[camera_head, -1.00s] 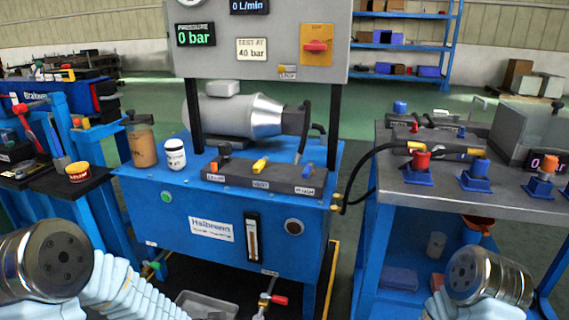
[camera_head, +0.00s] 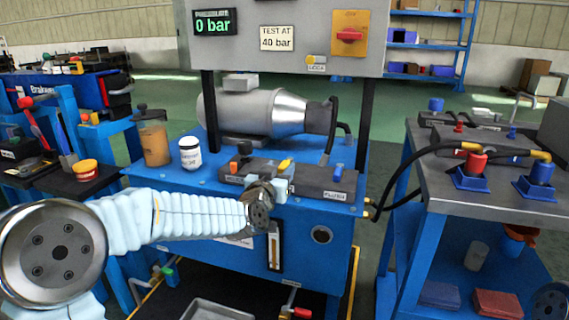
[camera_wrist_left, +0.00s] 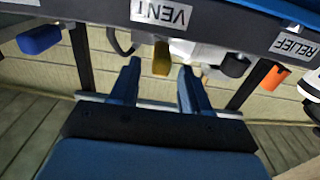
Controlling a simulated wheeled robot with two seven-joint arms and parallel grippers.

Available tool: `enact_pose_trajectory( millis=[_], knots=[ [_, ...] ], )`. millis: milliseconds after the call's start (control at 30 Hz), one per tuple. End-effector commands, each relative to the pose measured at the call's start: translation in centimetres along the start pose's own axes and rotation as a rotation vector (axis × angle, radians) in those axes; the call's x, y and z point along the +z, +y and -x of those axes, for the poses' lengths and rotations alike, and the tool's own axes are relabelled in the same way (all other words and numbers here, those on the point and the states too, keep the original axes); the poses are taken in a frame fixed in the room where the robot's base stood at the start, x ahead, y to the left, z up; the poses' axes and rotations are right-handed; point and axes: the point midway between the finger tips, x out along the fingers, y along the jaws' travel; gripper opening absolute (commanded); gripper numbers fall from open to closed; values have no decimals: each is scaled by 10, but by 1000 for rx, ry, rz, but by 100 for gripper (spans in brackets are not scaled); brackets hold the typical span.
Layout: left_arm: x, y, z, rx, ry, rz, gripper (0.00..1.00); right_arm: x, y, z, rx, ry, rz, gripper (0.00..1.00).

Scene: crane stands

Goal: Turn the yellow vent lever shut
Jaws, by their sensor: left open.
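The yellow vent lever (camera_head: 285,164) stands on the dark valve block (camera_head: 314,181) on top of the blue test bench. In the left wrist view, which is upside down, the yellow lever (camera_wrist_left: 161,58) hangs beside the VENT label (camera_wrist_left: 160,14). My left gripper (camera_head: 277,187) is in front of the block, just below the lever in the head view. In the left wrist view its two blue fingers (camera_wrist_left: 158,80) are open, with the lever between their tips; I cannot tell whether they touch it. My right gripper is not in view.
On the same block are an orange lever (camera_wrist_left: 272,80) by the RELIEF label and a blue lever (camera_head: 338,171). A white jar (camera_head: 190,153) and brown canister (camera_head: 153,139) stand left. The panel reads 0 bar (camera_head: 213,22). A grey side table (camera_head: 430,195) stands right.

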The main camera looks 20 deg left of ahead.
Motion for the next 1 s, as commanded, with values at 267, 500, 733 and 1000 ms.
enact_pose_trajectory(
  millis=[267,500,733,1000],
  knots=[
    [0,0,-36,1,-1,0,47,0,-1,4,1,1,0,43],
    [0,0,-40,1,-1,0,47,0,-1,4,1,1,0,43],
    [0,0,-39,1,0,0,25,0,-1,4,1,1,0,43],
    [0,0,-39,1,0,0,0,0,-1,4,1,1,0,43]
  ],
)
